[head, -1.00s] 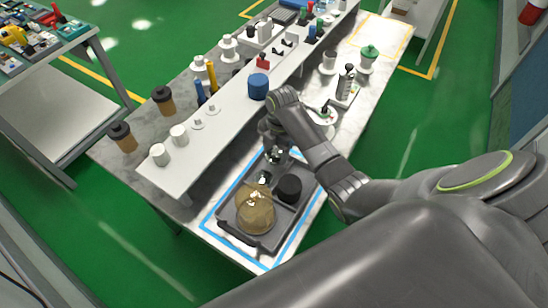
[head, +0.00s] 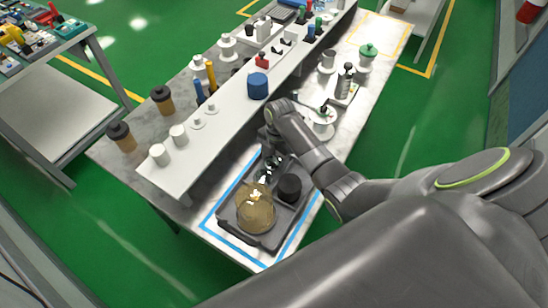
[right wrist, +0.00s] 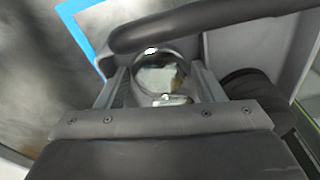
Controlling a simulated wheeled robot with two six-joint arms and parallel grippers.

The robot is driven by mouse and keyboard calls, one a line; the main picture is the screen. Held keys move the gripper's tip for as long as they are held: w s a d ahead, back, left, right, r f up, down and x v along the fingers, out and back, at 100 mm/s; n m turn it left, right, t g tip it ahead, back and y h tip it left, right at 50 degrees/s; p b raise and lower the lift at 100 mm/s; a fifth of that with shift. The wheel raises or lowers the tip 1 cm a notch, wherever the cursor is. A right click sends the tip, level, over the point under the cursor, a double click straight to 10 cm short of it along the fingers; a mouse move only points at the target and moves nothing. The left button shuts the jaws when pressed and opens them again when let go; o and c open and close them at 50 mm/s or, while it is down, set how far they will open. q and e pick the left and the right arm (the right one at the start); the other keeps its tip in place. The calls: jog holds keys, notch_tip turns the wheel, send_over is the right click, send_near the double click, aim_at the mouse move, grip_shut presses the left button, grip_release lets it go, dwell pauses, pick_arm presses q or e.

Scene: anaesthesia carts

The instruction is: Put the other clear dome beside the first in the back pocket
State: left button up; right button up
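My right gripper (head: 268,164) points down into the back end of the grey tray (head: 277,228). In the right wrist view its two fingers (right wrist: 160,88) stand on either side of a small shiny clear dome (right wrist: 160,72) and appear closed against it. In that view the tray's thick dark rim (right wrist: 200,22) passes just beyond the dome. In the head view the dome is mostly hidden by my wrist, and I cannot pick out the first clear dome separately. My left gripper is in neither view.
Blue tape (head: 207,217) frames the tray. A raised white shelf (head: 222,122) with a blue cylinder (head: 257,86) runs close at the left. A white stand (head: 323,125) stands behind.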

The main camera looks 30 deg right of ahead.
jog(key=shift+r, duration=0.25)
jog(key=r, duration=0.3)
jog(key=r+b, duration=0.1)
jog(key=r, duration=0.2)
jog(key=d+r+b, duration=0.1)
jog(key=r, duration=0.2)
jog(key=shift+w+d+r, duration=0.1)
jog(key=shift+w+r, duration=0.15)
notch_tip(320, 180, up, 2)
jog(key=shift+d+r+p, duration=0.1)
jog(key=shift+r+p, duration=0.05)
jog(key=shift+p, duration=0.4)
